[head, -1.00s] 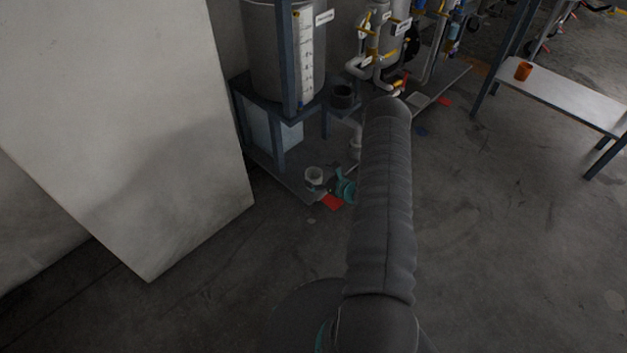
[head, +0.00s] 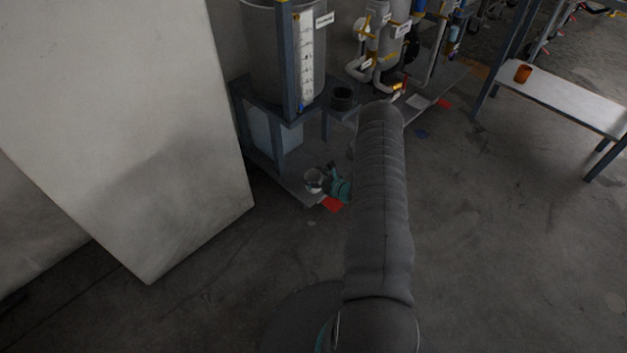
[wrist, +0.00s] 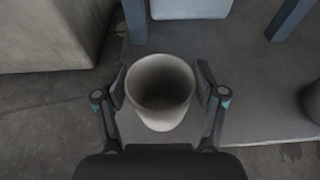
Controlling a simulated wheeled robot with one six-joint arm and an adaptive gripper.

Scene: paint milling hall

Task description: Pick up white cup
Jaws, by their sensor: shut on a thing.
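The white cup (wrist: 160,118) stands upright between the fingers of my gripper (wrist: 160,88) in the wrist view, and I look down into its empty, shaded inside. The two fingers press on its left and right sides near the rim. In the head view the white cup (head: 313,180) is at the near end of a low grey platform, with my gripper (head: 322,178) at it and my sleeved arm reaching across from the right. Whether the cup's base touches the platform cannot be told.
The low grey platform (wrist: 262,95) carries a tank on a blue-grey frame (head: 279,140). A pale container (wrist: 190,8) stands behind the cup. A large pale block (head: 130,120) is at the left. A red piece (head: 333,204) lies beside the platform. An orange cup (head: 522,73) stands on a bench.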

